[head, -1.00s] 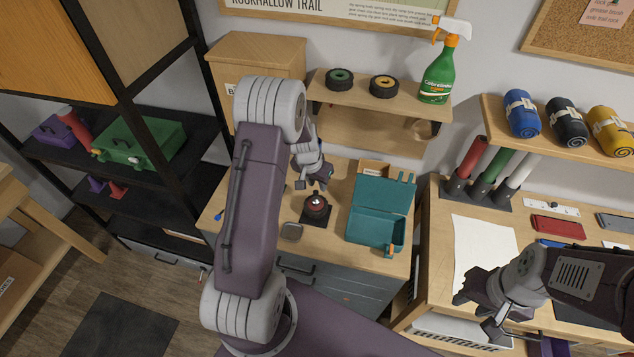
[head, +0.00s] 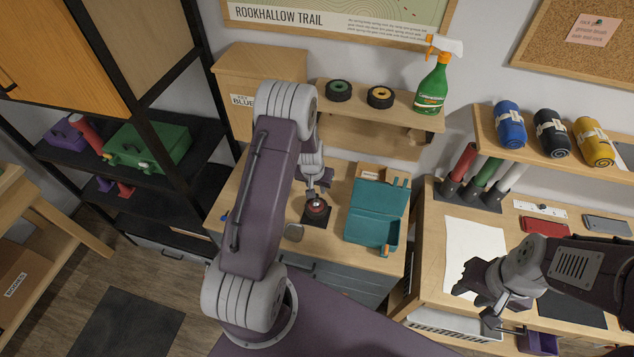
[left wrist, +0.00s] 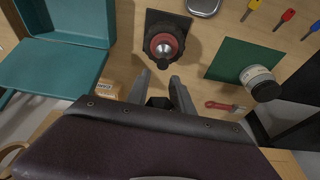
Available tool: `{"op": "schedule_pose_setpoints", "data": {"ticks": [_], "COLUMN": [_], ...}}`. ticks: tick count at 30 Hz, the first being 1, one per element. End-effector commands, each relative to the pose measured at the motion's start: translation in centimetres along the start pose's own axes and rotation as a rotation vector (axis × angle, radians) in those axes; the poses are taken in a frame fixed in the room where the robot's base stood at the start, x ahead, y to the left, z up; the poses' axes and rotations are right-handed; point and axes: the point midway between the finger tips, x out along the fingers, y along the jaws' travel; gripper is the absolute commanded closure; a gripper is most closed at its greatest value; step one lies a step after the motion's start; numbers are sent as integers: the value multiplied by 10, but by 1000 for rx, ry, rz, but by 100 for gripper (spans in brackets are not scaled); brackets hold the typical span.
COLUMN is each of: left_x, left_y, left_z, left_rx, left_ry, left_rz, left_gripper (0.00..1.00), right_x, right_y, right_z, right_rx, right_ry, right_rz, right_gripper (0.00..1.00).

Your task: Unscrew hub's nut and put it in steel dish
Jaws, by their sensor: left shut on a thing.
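The red and black hub (head: 317,208) stands on a dark square base on the workbench. My left gripper (head: 320,190) is right at the hub's top. The contact itself is hard to see. The steel dish (head: 294,232) lies empty in front of the hub, and its edge shows in the left wrist view (left wrist: 204,6). My right gripper (head: 480,304) is open and empty over the right-hand desk.
An open teal case (head: 375,212) stands right of the hub. A green mat (left wrist: 235,66), a pale round jar (left wrist: 258,80) and a red tool (left wrist: 224,106) lie on the bench. A shelf with two wheels (head: 380,97) and a spray bottle (head: 432,88) is behind.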

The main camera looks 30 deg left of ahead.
Motion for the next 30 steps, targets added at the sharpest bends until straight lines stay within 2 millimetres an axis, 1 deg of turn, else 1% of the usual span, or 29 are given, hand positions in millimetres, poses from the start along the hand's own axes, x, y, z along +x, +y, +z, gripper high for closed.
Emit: {"op": "schedule_pose_setpoints", "data": {"ticks": [1, 2, 13, 17, 30], "left_x": [-2, -2, -1, -4, -4], "left_y": [0, 0, 0, 1, 2], "left_z": [0, 0, 0, -2, -6], "left_rx": [-5, -8, -14, -23, -61], "left_ry": [-2, -2, -1, -2, 3], "left_rz": [-1, -1, -2, -3, -9], "left_gripper": [100, 100, 100, 100, 100], "right_x": [-6, -6, -7, -20, -55], "right_y": [0, 0, 0, 0, -1], "right_z": [-1, -1, -1, -2, -6], "right_rx": [0, 0, 0, 0, 0], "right_ry": [0, 0, 0, 0, 0], "right_rz": [0, 0, 0, 0, 0], "right_gripper": [64, 64, 64, 64, 64]}}
